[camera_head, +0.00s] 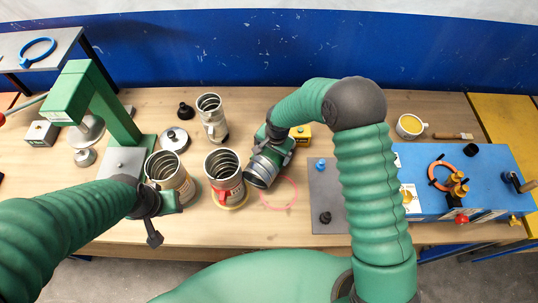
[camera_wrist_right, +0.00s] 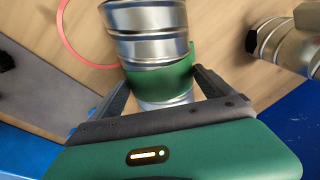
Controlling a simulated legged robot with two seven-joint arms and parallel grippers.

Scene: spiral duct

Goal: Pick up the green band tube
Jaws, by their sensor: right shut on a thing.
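The green band tube (camera_wrist_right: 150,45) is a ribbed silver metal tube with a green band (camera_wrist_right: 168,78). In the right wrist view it lies between the two fingers of my right gripper (camera_wrist_right: 165,85), which is shut on it around the band. In the head view the tube (camera_head: 262,170) is tilted, its open end toward the front, below my right gripper (camera_head: 274,150). I cannot tell how far it is above the table. My left gripper (camera_head: 152,203) is beside another silver tube (camera_head: 167,172) at the left; its fingers are not clear.
A red-banded tube (camera_head: 224,168) stands just left of the held tube, and another tube (camera_head: 212,120) stands behind. A pink ring (camera_head: 293,193) lies on the table. A green press (camera_head: 100,105) stands left; a grey plate (camera_head: 325,190) and a blue board (camera_head: 455,180) lie right.

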